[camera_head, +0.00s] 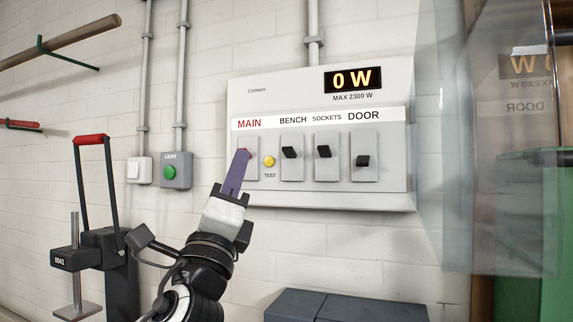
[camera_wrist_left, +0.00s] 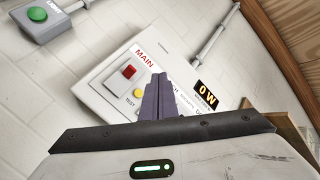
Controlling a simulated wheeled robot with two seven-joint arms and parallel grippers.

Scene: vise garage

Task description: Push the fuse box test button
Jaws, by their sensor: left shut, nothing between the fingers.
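The white fuse box (camera_head: 310,85) hangs on the wall, with a display reading 0 W. The round yellow test button (camera_head: 269,161), labelled TEST, sits between the MAIN switch and the BENCH switch. In the left wrist view the test button (camera_wrist_left: 138,93) shows just left of my fingers, below the red MAIN switch (camera_wrist_left: 128,71). My left gripper (camera_head: 238,165) is shut and empty, its purple fingers pointing up in front of the MAIN switch, which they mostly hide in the head view. I cannot tell whether the fingertips touch the box. My right gripper is not in view.
Black BENCH (camera_head: 290,152), SOCKETS (camera_head: 323,151) and DOOR (camera_head: 363,161) switches are to the right. A green LIGHT button (camera_head: 169,172) is on the wall at left. The transparent open cover (camera_head: 490,150) stands at right. A dark grey box (camera_head: 345,306) is below.

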